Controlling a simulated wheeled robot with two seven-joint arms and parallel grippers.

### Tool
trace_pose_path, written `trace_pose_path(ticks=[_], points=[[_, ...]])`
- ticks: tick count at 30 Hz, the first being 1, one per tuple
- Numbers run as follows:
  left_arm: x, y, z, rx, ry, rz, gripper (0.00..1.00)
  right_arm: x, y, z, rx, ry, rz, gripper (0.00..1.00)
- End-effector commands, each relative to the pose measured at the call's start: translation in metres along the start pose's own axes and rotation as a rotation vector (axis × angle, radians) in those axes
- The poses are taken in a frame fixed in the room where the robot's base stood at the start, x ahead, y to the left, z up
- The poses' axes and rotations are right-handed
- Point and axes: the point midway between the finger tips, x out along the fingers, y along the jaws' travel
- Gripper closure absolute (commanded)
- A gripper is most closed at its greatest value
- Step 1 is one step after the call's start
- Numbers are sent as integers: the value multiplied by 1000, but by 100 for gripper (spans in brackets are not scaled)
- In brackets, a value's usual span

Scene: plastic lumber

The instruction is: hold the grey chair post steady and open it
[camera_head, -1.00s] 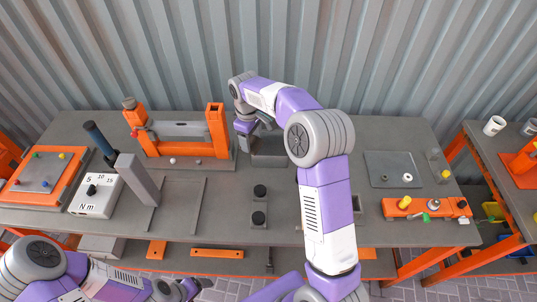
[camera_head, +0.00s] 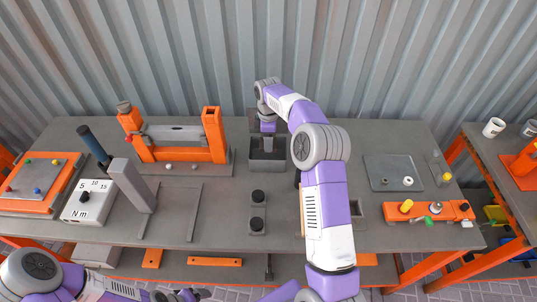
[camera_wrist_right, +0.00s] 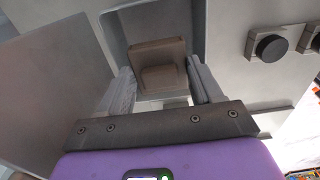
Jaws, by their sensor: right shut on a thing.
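A long grey post (camera_head: 131,184) stands tilted at the left of the bench, beside the dial box. A grey bar (camera_head: 175,134) lies across an orange frame (camera_head: 179,154) behind it. I cannot tell which is the chair post. My right gripper (camera_head: 268,135) points down into a grey open box (camera_head: 268,165) right of the frame, away from both.
A dial box (camera_head: 90,203) marked "N m" and a dark blue handle (camera_head: 94,143) are at the left. Two black knobs (camera_head: 257,196) are in front of the grey box. A grey plate (camera_head: 388,172) and an orange block (camera_head: 430,212) are at the right. The front middle is mostly clear.

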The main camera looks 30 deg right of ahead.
Motion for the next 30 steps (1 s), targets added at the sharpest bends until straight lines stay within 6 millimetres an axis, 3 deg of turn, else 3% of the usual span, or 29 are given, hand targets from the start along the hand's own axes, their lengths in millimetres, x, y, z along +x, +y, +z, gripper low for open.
trace_pose_path(ticks=[7, 15, 29, 30], points=[[4, -1, 0, 0, 0, 0, 17, 24, 0, 0, 1, 0, -1, 72], [10, -4, 0, 0, 0, 0, 17, 69, 0, 0, 2, 0, 0, 72], [12, -4, 0, 0, 0, 0, 17, 77, 0, 0, 2, 0, 1, 72], [12, -4, 0, 0, 0, 0, 17, 76, 0, 0, 2, 0, 2, 31]])
